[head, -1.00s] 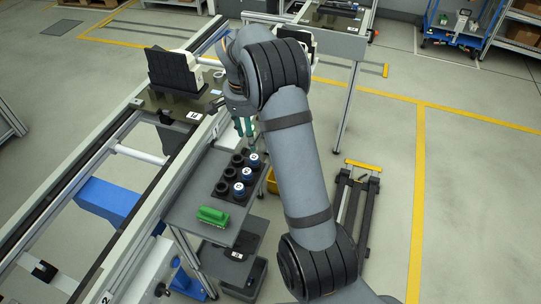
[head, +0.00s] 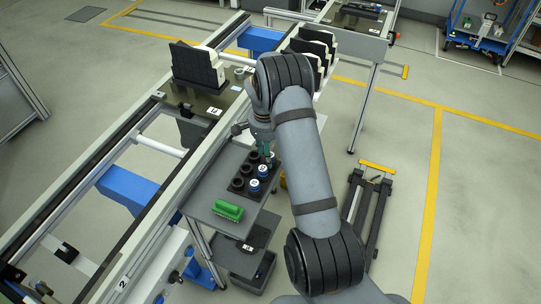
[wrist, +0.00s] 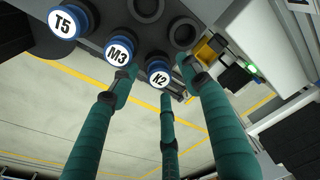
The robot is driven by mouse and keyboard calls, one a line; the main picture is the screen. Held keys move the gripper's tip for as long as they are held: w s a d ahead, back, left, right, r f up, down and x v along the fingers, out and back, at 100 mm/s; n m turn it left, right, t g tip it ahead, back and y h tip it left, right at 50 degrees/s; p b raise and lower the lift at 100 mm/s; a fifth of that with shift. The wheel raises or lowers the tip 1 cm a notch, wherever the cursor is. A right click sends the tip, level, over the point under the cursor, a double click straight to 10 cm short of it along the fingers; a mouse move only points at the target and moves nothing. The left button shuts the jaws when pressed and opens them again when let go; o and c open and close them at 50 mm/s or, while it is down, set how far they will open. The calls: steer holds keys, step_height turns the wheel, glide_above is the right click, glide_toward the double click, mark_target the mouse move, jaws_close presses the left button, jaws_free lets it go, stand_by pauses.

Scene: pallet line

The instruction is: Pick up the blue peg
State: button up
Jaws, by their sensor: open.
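Blue pegs with round white labels stand upright in a black holder (head: 242,196) on a grey side shelf. The wrist view shows three of them: T5 (wrist: 66,22), M3 (wrist: 120,51) and K2 (wrist: 159,75). In the head view two show clearly, one nearer (head: 253,186) and one behind it (head: 262,171); the far one is largely hidden by my gripper (head: 265,150). My gripper's green fingers are open and empty in the wrist view (wrist: 160,82). They spread around K2, one tip between M3 and K2. I cannot tell whether they touch it.
Black ring-shaped sockets (wrist: 147,8) sit beside the pegs. The conveyor rail (head: 190,165) runs close along the left. A yellow bin (wrist: 207,50) is beyond the holder.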

steer(key=c, duration=0.3)
jaws_close()
stand_by(0.5)
